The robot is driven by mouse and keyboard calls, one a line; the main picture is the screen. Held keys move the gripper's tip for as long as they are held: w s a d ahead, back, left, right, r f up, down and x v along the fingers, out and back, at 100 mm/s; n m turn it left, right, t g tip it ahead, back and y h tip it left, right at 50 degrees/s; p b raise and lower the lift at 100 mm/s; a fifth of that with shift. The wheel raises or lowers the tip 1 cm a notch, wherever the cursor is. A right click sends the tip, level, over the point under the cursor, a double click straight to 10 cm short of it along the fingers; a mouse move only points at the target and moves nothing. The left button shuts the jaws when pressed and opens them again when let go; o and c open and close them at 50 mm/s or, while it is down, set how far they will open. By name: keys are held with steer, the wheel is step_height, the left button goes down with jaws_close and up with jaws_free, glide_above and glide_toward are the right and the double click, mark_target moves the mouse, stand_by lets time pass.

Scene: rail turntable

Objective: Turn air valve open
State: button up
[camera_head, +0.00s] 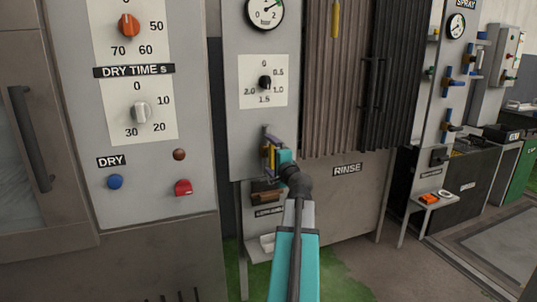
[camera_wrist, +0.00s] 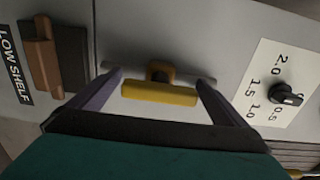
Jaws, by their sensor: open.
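A yellow handle (camera_wrist: 158,93) on a short orange-brown mount sticks out from the grey panel in the wrist view. It lies crosswise in that picture, between the two purple fingers of my gripper (camera_wrist: 160,82). The fingers are open, one at each end of the handle, and I see a gap on both sides. In the head view, my gripper (camera_head: 269,157) is at the panel below the black dial, and the yellow handle (camera_head: 268,158) shows upright there, partly hidden by my fingers. I see no label naming it as the air valve.
Above the handle are a black knob (camera_head: 264,82) on a 0–2.0 scale and a bar gauge (camera_head: 265,12). A brown block (camera_wrist: 42,55) sits beside the LOW SHELF label (camera_wrist: 14,68). The DRY panel (camera_head: 150,190) stands left, the RINSE cabinet (camera_head: 340,200) right.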

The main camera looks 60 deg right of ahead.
steer(key=v, duration=0.9)
steer(key=shift+f+b, duration=0.2)
steer(key=shift+b, duration=0.25)
steer(key=b+v, duration=0.2)
steer(key=b, duration=0.4)
steer(key=shift+s+a+r+b, duration=0.1)
steer(key=shift+s+r+b, duration=0.1)
steer(key=shift+b, duration=0.3)
steer(key=shift+f, duration=0.15)
stand_by(0.3)
